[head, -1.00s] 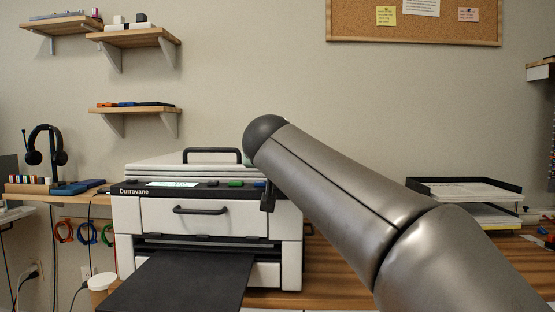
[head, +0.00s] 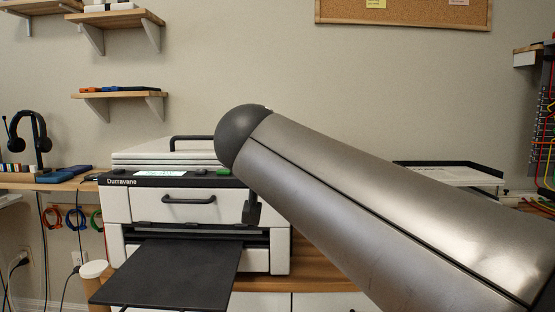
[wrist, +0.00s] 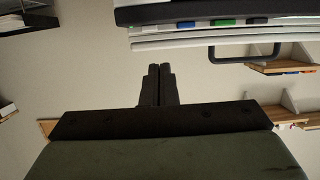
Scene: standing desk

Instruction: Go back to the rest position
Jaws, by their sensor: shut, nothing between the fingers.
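My gripper shows in the wrist view (wrist: 160,86) with its two dark fingers pressed together and nothing between them. In the head view my grey arm crosses the right half of the picture, and a dark part of my gripper (head: 252,210) shows below its rounded end, in front of the printer's right side. The white printer (head: 150,206) stands on the wooden desk with its lid shut. Its black tray (head: 170,275) sticks out at the front. In the wrist view the printer (wrist: 220,38) appears upside down beyond the fingertips, apart from them.
A paper tray (head: 450,172) stands on the desk at right, partly behind my arm. A headphone stand (head: 38,140) is on a side shelf at left. Wall shelves (head: 120,96) hang upper left.

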